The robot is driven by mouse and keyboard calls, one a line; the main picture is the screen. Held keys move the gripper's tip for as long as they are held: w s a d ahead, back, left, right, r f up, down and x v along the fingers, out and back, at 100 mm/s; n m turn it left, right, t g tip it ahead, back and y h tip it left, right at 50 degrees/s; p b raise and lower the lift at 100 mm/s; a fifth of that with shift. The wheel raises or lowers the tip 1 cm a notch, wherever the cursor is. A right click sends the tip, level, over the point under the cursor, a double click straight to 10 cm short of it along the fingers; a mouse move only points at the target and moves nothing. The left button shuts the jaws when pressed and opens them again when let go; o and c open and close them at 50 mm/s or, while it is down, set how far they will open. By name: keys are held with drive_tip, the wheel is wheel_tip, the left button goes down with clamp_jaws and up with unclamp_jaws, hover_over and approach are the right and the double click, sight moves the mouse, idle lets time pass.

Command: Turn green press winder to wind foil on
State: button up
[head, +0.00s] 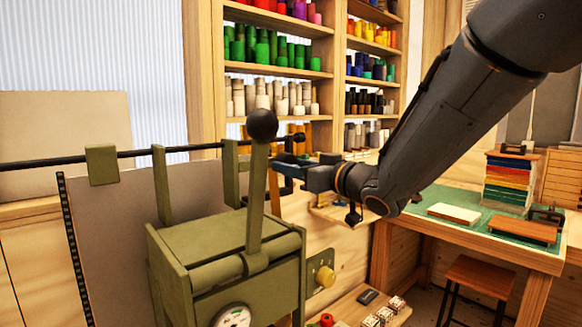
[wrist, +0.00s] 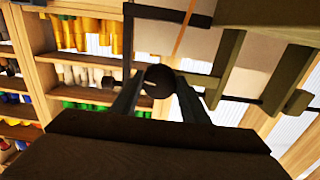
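The green press (head: 205,245) stands at front centre in the head view. Its upright lever ends in a black ball (head: 262,124). A black winder shaft (head: 60,162) runs across behind it through green brackets. A bent black crank (head: 287,186) is at the shaft's right end. It also shows in the wrist view (wrist: 128,45). My gripper (head: 297,171) is beside the crank, partly hidden by the lever. In the wrist view my fingers (wrist: 160,92) are apart, with a dark round knob (wrist: 160,80) between or beyond their tips. Contact is unclear.
Shelves (head: 280,68) with coloured foil rolls stand behind. A desk with a green mat (head: 460,205) is at right, with a stool (head: 478,275) below. A low wooden tray (head: 360,312) holds small items near the press. A grey sheet (head: 110,250) stands behind the press.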

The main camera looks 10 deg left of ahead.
drive_tip(key=c, duration=0.4)
drive_tip(key=shift+m+p, duration=2.05)
drive_tip(key=shift+m, duration=0.15)
drive_tip(key=o, duration=1)
drive_tip(key=shift+o, duration=0.2)
drive_tip(key=shift+s, duration=0.1)
drive_tip(key=b+v, duration=0.2)
drive_tip(key=v, duration=0.5)
drive_tip(key=shift+s+d, duration=0.2)
drive_tip(key=shift+d, duration=0.15)
